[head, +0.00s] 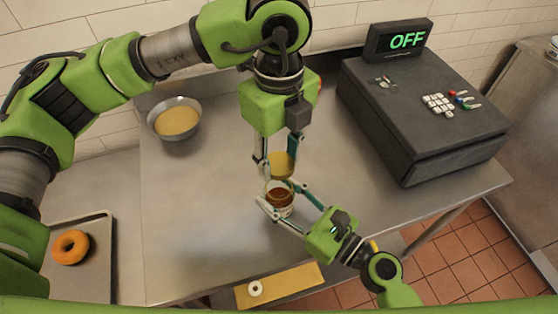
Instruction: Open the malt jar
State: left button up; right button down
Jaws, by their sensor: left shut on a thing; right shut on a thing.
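The malt jar (279,200) is a small glass jar with dark amber-brown contents near the middle of the steel table. Its top looks open. My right gripper (276,193) comes from the lower right and is shut around the jar, a finger on either side. A round yellow lid (282,162) is just above and behind the jar, apart from its rim. My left gripper (278,169) points down from above and is shut on the lid. The fingers hide parts of the jar and lid.
A dark cash register (425,110) with a display reading OFF (406,40) stands at the right. A metal bowl (159,131) of yellow contents sits at back left. A tray (103,250) with an orange ring (70,247) is at lower left. The steel table (200,220) is clear left of the jar.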

jog(key=c, duration=1)
grip_release()
jog(key=shift+c, duration=0.2)
